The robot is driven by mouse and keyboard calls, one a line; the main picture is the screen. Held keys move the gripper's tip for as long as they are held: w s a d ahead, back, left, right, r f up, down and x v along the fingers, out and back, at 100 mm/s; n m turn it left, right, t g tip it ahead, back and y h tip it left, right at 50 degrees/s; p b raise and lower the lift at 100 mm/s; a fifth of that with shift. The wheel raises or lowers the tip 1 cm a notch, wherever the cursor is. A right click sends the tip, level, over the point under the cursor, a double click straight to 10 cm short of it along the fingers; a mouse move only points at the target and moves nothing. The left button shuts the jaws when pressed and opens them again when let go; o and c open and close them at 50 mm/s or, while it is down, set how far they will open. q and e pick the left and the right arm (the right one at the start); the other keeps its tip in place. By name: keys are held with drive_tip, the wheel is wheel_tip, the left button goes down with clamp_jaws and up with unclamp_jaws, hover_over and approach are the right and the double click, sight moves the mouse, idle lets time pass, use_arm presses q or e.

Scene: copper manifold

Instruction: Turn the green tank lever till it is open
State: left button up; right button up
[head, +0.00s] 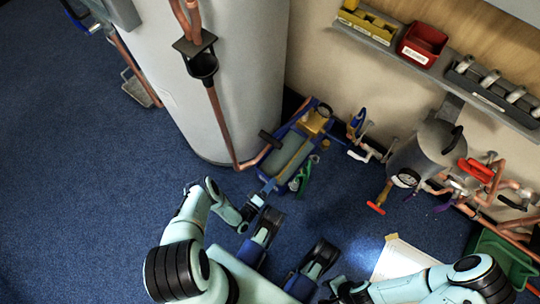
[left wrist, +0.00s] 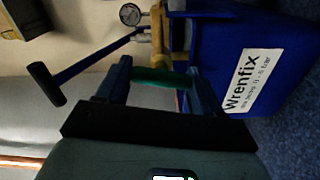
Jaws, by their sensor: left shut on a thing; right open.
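In the left wrist view the green lever (left wrist: 160,78) lies crosswise between the two fingers of my left gripper (left wrist: 160,85), which is shut on it. The lever sits by a brass fitting (left wrist: 157,35) on the blue tank (left wrist: 225,65), which bears a white Wrenfix label. In the head view my left gripper (head: 268,188) is at the near end of the blue pump unit (head: 291,152).
A black-ended pump handle (left wrist: 45,82) and a round gauge (left wrist: 130,14) are close to my left gripper. A large grey cylinder (head: 215,90) stands behind it. Copper pipework with a grey vessel (head: 425,150) lines the wall at right. Blue carpet at left is clear.

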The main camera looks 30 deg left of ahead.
use_arm(q)
drive_tip(key=shift+s+f+n, duration=0.1)
drive_tip(key=shift+s+n, duration=0.05)
drive_tip(key=shift+n, duration=1.05)
drive_tip(key=shift+d, duration=0.1)
drive_tip(key=o, duration=1)
drive_tip(key=shift+c, duration=0.2)
use_arm(e)
drive_tip(key=shift+s, duration=0.1)
